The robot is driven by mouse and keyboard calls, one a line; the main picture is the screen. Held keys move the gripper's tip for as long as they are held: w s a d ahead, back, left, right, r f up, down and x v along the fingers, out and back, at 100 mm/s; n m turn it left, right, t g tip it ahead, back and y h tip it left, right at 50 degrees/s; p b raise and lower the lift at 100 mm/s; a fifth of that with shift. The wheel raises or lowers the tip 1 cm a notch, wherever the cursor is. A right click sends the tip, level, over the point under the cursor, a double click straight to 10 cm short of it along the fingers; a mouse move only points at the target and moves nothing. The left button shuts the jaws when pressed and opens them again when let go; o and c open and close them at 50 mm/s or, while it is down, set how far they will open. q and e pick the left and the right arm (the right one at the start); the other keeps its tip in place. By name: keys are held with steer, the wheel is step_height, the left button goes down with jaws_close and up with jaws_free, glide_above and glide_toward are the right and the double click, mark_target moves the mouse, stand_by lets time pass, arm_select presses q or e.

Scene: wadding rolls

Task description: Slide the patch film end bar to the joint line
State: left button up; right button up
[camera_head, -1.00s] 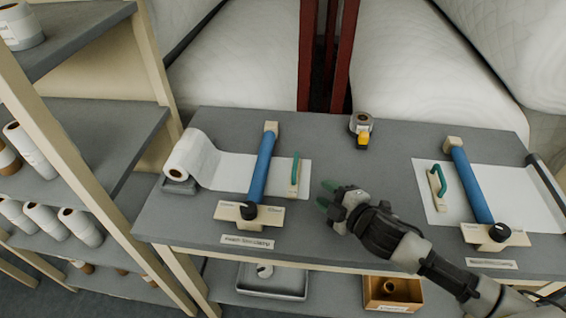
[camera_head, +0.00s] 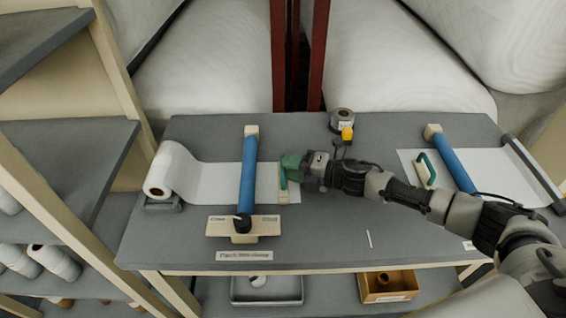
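The film end bar (camera_head: 283,196) is a narrow cream bar with a green handle, at the right end of the white film (camera_head: 216,178) on the left half of the bench. My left gripper is not in view.
A blue roller (camera_head: 247,178) crosses the film left of the bar, near the white roll (camera_head: 171,170). A tape dispenser (camera_head: 345,128) stands at the back. A second film station (camera_head: 452,163) lies right, partly behind my arm.

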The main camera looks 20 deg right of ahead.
steer(key=shift+x, duration=1.25)
jaws_close()
